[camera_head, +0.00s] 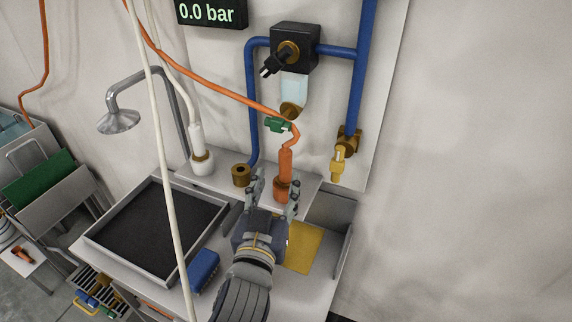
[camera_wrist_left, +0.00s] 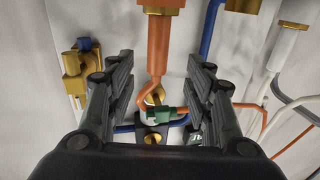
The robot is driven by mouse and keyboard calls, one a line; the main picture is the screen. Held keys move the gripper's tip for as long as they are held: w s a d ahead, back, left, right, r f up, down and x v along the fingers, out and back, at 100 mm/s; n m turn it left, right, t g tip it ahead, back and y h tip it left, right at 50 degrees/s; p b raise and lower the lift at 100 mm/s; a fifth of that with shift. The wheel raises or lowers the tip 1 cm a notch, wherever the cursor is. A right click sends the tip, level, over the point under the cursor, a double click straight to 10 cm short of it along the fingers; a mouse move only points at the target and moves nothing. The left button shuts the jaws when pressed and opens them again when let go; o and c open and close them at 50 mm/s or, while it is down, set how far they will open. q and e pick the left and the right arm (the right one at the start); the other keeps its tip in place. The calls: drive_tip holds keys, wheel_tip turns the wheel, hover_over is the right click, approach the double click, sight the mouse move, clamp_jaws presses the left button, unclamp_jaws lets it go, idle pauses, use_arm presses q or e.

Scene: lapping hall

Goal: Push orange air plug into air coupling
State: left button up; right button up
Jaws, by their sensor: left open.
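The orange air plug (camera_head: 286,163) stands upright at the back of the bench, its lower end by a brass ring and an orange base. Its orange hose rises from its top. My left gripper (camera_head: 273,188) is open and empty, its fingers toward the plug. In the left wrist view the plug (camera_wrist_left: 160,38) appears between the two spread fingers (camera_wrist_left: 160,75), with clear gaps on both sides. A brass socket (camera_head: 241,175), which looks like the air coupling, stands left of the plug near the blue pipe. Its edge shows in the left wrist view (camera_wrist_left: 243,5). My right gripper is out of view.
A white plug (camera_head: 197,142) stands farther left. A yellow-brass fitting (camera_head: 338,165) hangs at right. A dark tray (camera_head: 97,240), a blue brush-like block (camera_head: 203,268) and a yellow plate (camera_head: 303,248) lie around my arm. A pale hose crosses the front. The display reads 0.0 bar.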

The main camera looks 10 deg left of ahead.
sight(284, 167)
use_arm(q)
drive_tip(key=shift+w, duration=1.2)
drive_tip(key=shift+w+f, duration=0.15)
drive_tip(key=shift+w, duration=0.2)
drive_tip(key=shift+w+p, duration=0.9)
drive_tip(key=shift+w, duration=0.25)
drive_tip(key=shift+w+f+p, duration=0.1)
drive_tip(key=shift+w+p, duration=0.2)
drive_tip(key=shift+w, duration=0.75)
drive_tip(key=shift+w+f, duration=0.1)
drive_tip(key=shift+w, duration=0.25)
drive_tip(key=c, duration=0.8)
clamp_jaws()
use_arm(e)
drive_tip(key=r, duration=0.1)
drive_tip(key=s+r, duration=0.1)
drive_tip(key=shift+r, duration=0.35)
